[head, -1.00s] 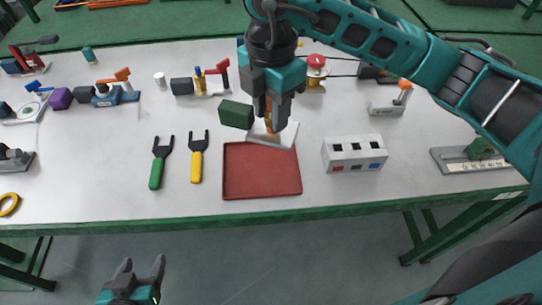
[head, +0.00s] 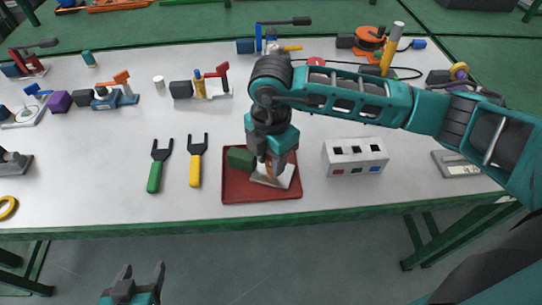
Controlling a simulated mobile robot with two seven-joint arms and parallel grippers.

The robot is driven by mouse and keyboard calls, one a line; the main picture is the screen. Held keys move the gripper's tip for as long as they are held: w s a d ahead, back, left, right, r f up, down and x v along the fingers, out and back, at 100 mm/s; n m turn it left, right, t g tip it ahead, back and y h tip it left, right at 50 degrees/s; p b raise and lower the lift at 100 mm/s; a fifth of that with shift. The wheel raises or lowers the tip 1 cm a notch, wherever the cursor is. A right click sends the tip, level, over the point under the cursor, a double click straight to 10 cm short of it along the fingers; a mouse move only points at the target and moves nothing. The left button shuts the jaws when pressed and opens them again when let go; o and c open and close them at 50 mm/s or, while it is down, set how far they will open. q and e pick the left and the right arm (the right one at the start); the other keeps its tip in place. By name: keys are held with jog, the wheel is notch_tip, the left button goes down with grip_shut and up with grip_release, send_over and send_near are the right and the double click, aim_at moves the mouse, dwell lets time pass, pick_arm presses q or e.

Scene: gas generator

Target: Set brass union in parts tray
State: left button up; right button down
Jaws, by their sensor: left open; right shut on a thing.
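The red parts tray (head: 236,192) lies near the front edge of the table. My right gripper (head: 269,165) points down over it and is shut on the brass union (head: 286,180), which shows a pale base plate, a green block at its left and a copper-coloured middle. The fingers hide much of its middle. The union is within the tray's outline; I cannot tell whether it touches the tray floor. My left gripper (head: 142,276) is open and empty, low in front of the table.
A green-handled fork tool (head: 156,170) and a yellow-handled one (head: 196,165) lie left of the tray. A white box with coloured squares (head: 355,157) stands to its right. Several valve-like fixtures stand further back. Bare table shows between the forks and the left-hand fixtures.

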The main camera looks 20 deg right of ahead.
jog(key=c, duration=0.7)
grip_release()
jog(key=shift+f, duration=0.1)
jog(key=shift+c, duration=0.2)
notch_tip(320, 180, up, 12)
jog(key=shift+r, duration=0.15)
jog(key=shift+s, duration=0.1)
